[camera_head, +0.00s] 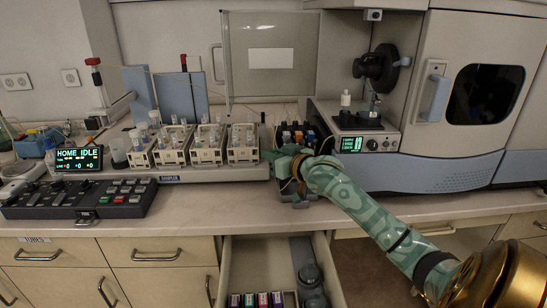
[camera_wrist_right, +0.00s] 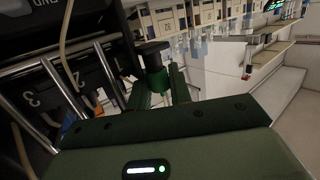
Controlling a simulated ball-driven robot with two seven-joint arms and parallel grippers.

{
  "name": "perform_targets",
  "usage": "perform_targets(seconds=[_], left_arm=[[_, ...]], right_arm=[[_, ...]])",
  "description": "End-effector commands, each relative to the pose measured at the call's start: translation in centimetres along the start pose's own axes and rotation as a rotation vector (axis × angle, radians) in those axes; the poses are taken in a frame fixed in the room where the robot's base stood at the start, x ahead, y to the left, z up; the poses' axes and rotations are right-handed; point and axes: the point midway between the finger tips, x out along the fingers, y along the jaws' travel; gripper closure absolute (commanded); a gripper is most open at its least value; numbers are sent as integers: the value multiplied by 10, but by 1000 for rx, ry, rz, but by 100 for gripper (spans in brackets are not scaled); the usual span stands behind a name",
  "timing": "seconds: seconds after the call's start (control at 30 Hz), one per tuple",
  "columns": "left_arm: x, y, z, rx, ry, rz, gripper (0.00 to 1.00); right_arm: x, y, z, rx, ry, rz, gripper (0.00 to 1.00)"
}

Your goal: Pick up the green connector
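The green connector (camera_wrist_right: 157,78) is a short cylinder with a dark top and a green lower part. In the right wrist view it stands between the two green fingers of my right gripper (camera_wrist_right: 160,90). I cannot tell whether both fingers press on it. In the head view my right gripper (camera_head: 290,165) is at the front of the dark pump unit (camera_head: 296,133) on the bench, and the connector cannot be made out there. My left gripper is not in view.
Vial racks (camera_head: 205,145) stand left of the gripper, and the spectrometer (camera_head: 470,95) stands to the right. In the wrist view, numbered slots with metal rods and a pale tube (camera_wrist_right: 75,32) lie close on the left. An open drawer (camera_head: 228,262) is below the bench.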

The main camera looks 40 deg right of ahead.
Motion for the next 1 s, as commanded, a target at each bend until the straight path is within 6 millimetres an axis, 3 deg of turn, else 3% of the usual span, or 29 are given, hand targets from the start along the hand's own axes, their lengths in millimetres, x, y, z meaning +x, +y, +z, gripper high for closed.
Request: perform_targets(seconds=[0.53,0.73,1.0], left_arm=[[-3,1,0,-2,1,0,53],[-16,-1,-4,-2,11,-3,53],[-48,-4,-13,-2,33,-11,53]], right_arm=[[-2,0,-8,-1,2,0,100],[-8,0,-38,-2,4,0,100],[-60,6,-84,-3,2,-1,100]])
